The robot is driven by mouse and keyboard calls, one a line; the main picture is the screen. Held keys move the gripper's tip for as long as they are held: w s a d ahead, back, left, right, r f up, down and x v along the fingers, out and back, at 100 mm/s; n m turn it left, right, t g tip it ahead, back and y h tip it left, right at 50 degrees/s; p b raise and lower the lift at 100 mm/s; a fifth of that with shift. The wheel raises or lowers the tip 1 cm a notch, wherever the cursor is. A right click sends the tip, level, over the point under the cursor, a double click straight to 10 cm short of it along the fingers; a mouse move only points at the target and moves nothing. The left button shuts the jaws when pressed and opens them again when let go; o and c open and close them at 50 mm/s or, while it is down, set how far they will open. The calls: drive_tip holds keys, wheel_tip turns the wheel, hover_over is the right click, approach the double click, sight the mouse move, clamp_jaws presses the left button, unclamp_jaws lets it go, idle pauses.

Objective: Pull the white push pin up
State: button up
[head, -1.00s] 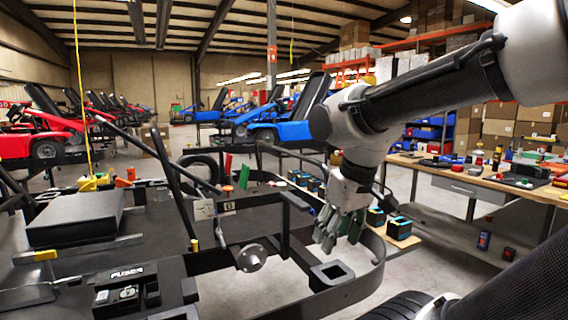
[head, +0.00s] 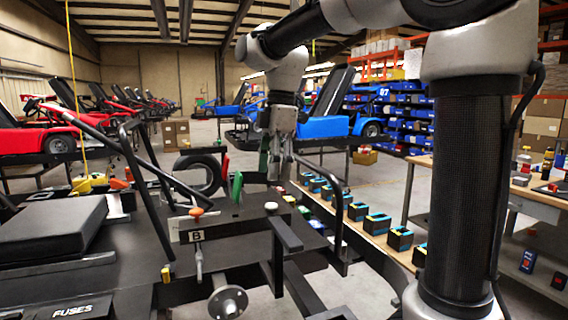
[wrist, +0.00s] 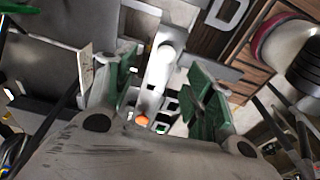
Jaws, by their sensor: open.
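A small white round knob (head: 271,207), which looks like the white push pin, stands on the dark kart deck right of the panel marked B. My gripper (head: 283,172) hangs above and slightly right of it in the head view, fingers pointing down, apart from it. In the wrist view my gripper (wrist: 163,85) is open, with green pads on both fingers and a gap between them. A pale round-ended piece shows in that gap; I cannot tell whether it is the pin.
An orange knob (head: 196,212) tops the panel marked B (head: 205,229). A green upright piece (head: 237,187) and a black tyre (head: 197,175) stand to the left. A dark tube frame (head: 340,225) is at right. Black-and-blue boxes (head: 377,222) line a wooden shelf.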

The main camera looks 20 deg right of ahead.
sight(271, 204)
drive_tip(key=shift+s+n, duration=0.4)
drive_tip(key=shift+n, duration=0.5)
drive_tip(key=shift+f, duration=0.3)
drive_tip(key=f, duration=0.5)
drive_tip(key=a+f, duration=0.1)
drive_tip(key=f, duration=0.1)
drive_tip(key=shift+s+f, duration=0.1)
drive_tip(key=shift+f, duration=0.05)
drive_tip(key=c, duration=1.1)
drive_tip(key=shift+r, duration=0.6)
drive_tip(key=o, duration=1.1)
drive_tip(key=shift+c, duration=0.2)
